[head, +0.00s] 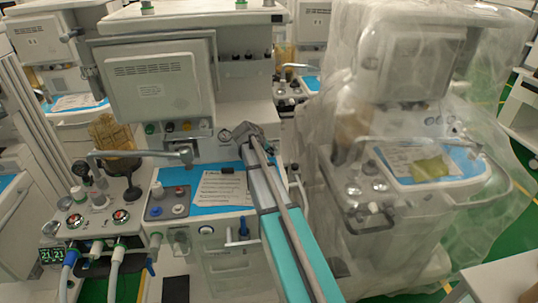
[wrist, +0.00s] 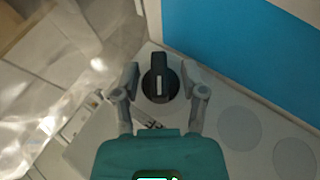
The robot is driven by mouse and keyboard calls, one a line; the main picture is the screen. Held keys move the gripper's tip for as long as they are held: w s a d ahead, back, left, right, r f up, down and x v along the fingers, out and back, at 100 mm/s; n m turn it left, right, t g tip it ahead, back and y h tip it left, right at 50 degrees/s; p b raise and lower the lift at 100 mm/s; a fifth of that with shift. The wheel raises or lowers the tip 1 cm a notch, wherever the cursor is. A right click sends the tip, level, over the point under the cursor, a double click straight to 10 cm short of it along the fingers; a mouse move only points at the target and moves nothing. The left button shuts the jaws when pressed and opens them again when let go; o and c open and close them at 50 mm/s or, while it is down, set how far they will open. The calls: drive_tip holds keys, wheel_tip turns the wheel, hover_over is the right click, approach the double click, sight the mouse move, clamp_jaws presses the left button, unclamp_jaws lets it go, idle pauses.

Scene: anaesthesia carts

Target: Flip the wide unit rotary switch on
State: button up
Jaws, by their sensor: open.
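A black round rotary switch (wrist: 160,84) with a raised bar handle and a white line is mounted on a pale panel in the wrist view. The bar runs roughly up and down in the picture. My open gripper (wrist: 159,78) has one grey fingertip on each side of the knob, with a small visible gap on both sides. Contact at depth cannot be told. Dark lettering (wrist: 154,123) below the knob is partly covered by my gripper and hard to read. In the head view my arm crosses the middle unit (head: 150,90), and the switch cannot be made out there.
A blue surface (wrist: 240,45) lies beside the panel, which bears flat grey discs (wrist: 240,129). In the head view, a paper sheet (head: 220,188) lies on a blue worktop. A cart under clear plastic (head: 480,115) stands close on the right. A handle bar (head: 140,153) projects at left.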

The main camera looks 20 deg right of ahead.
clamp_jaws()
idle(0.3)
drive_tip(key=shift+y+p, duration=0.3)
drive_tip(key=shift+s+r+m+t+y+p, duration=0.1)
drive_tip(key=shift+m+t+y+p, duration=0.2)
drive_tip(key=shift+y+p, duration=0.6)
drive_tip(key=y, duration=0.3)
drive_tip(key=shift+d+m+t+y+p, duration=0.15)
drive_tip(key=shift+m+t+y+p, duration=0.2)
drive_tip(key=shift+m+t+y, duration=0.05)
drive_tip(key=y, duration=0.1)
drive_tip(key=t+y+b, duration=0.1)
drive_tip(key=y, duration=0.2)
drive_tip(key=shift+d+f+m, duration=0.1)
drive_tip(key=shift+f+m, duration=0.2)
drive_tip(key=shift+m, duration=0.1)
drive_tip(key=shift+r+m+t+y+b, duration=0.1)
drive_tip(key=shift+m+t+y+b, duration=0.35)
drive_tip(key=shift+y+b, duration=0.75)
drive_tip(key=shift+t, duration=0.25)
